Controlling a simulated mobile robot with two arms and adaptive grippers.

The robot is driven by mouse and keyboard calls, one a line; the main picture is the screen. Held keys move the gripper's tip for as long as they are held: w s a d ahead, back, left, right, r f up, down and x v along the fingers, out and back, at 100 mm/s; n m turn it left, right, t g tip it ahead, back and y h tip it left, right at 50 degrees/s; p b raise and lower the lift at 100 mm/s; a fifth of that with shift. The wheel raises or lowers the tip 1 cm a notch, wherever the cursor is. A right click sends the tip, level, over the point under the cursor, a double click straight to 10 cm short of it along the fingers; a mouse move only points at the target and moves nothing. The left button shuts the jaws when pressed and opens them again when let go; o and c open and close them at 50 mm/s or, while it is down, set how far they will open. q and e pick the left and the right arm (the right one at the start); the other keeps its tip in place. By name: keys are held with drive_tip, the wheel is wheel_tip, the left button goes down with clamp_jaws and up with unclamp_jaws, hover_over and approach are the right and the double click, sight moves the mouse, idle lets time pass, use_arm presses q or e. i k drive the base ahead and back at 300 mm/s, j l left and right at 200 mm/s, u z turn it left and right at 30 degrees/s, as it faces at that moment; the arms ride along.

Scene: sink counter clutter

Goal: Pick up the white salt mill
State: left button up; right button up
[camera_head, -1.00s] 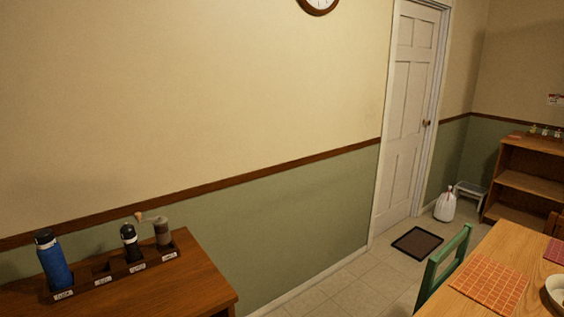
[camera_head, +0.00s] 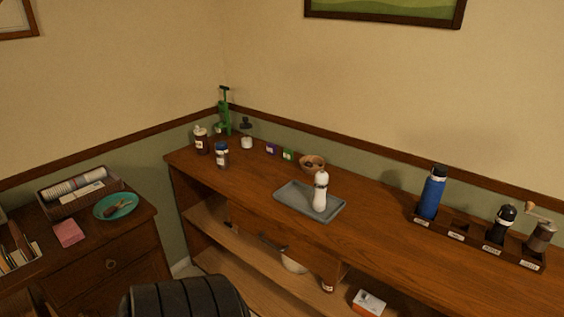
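The white salt mill (camera_head: 320,192) stands upright on a grey tray (camera_head: 290,197) on the wooden sideboard, in the middle of the head view. It has a dark band near its top. Neither of my grippers shows in this view, so nothing of mine is seen near the mill.
A labelled wooden rack (camera_head: 477,244) at the right holds a blue bottle (camera_head: 432,193), a black mill (camera_head: 501,226) and a grinder (camera_head: 540,234), with one slot empty. A bowl (camera_head: 312,163) stands behind the tray. A dark chair back (camera_head: 185,299) is at the front.

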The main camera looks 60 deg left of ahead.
sight(319, 202)
drive_tip(key=u, duration=1.7)
